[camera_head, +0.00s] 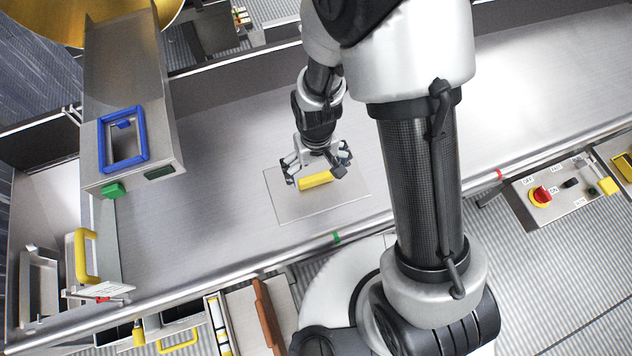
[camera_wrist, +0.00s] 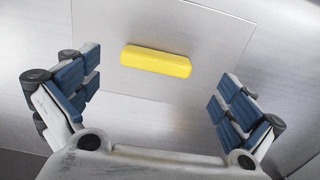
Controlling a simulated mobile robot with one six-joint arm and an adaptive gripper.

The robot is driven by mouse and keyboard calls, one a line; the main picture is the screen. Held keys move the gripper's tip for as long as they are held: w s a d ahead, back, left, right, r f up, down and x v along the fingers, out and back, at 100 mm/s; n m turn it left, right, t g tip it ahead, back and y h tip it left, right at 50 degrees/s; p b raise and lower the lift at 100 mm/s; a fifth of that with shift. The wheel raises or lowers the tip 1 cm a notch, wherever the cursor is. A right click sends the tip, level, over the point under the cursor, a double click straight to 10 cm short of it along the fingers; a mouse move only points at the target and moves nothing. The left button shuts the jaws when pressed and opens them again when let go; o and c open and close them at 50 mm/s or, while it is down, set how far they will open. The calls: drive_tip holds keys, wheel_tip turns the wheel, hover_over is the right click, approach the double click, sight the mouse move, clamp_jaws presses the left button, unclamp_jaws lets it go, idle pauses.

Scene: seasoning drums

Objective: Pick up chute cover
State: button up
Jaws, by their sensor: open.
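The chute cover (camera_head: 290,207) is a thin, flat grey plate lying on the metal table, with a yellow bar handle (camera_head: 315,180) on top. In the wrist view the plate (camera_wrist: 205,30) fills the upper middle, and its yellow handle (camera_wrist: 156,61) lies crosswise between the fingers but farther off. My gripper (camera_head: 318,178) is above the plate, close over the handle. Its two blue-padded fingers (camera_wrist: 158,92) are spread wide, one on each side, and hold nothing. In the head view my gripper hides part of the plate's far side.
A metal chute box with a blue frame (camera_head: 124,138) and a green block (camera_head: 113,190) stands at left. A yellow handle (camera_head: 86,256) stands at lower left. A control box with a red knob (camera_head: 541,195) is at right. The table (camera_head: 225,140) around the plate is clear.

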sight(316, 176)
drive_tip(key=shift+w+f+b, duration=0.25)
drive_tip(key=shift+f+b, duration=0.15)
drive_tip(key=shift+f, duration=1.2)
drive_tip(key=shift+w+f+b, duration=0.2)
drive_tip(key=shift+f+b, duration=0.15)
drive_tip(key=shift+f, duration=1.2)
drive_tip(key=c, duration=1.3)
drive_tip(key=shift+r, duration=0.1)
